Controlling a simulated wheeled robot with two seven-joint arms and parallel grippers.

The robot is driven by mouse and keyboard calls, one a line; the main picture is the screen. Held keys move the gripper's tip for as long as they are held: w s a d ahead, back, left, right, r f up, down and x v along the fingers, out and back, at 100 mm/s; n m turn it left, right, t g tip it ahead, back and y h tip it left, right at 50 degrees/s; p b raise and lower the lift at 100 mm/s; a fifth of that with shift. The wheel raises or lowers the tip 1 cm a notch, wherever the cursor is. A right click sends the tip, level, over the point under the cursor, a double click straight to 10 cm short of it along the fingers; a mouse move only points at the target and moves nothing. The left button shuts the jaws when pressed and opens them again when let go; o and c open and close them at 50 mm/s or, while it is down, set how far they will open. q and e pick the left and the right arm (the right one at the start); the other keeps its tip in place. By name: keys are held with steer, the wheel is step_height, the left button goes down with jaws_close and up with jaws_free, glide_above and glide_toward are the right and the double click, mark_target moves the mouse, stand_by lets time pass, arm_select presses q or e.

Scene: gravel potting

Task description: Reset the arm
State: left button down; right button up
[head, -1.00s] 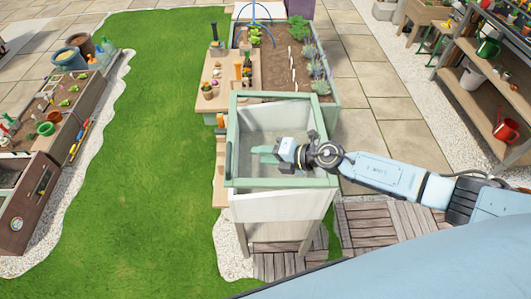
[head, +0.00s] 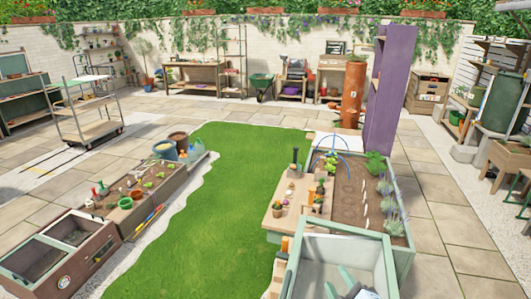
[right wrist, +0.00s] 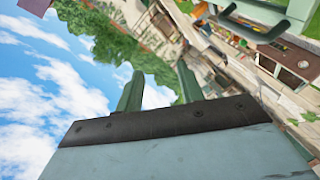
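My left gripper is in neither view.
A wooden work board (head: 292,205) with small pots and tools adjoins a planted bed (head: 350,195) beyond the bin. Lawn (head: 225,230) lies to the left, with a low planter box (head: 150,195) past it. Paving on the right is clear.

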steer(key=s+d+f+m+g+h, duration=0.1)
steer(key=s+d+f+m+g, duration=0.35)
steer(key=s, duration=0.75)
steer(key=s+d+f+m+g+h, duration=0.1)
steer(key=s+m+g, duration=0.6)
steer(key=s, duration=0.5)
step_height(320, 180, down, 31)
steer(key=s+g+b, duration=0.2)
steer(key=b, duration=0.5)
steer(key=s+d+f+b, duration=0.1)
steer(key=s+f+b, duration=0.2)
steer(key=s+f, duration=0.5)
steer(key=s+d+f+g+b, duration=0.1)
steer(key=s+f+b, duration=0.2)
steer(key=s+f, duration=0.5)
step_height(320, 180, down, 6)
steer(key=shift+s+d+r+n, duration=0.15)
steer(key=shift+s+d+n, duration=0.2)
steer(key=shift+d+n, duration=0.1)
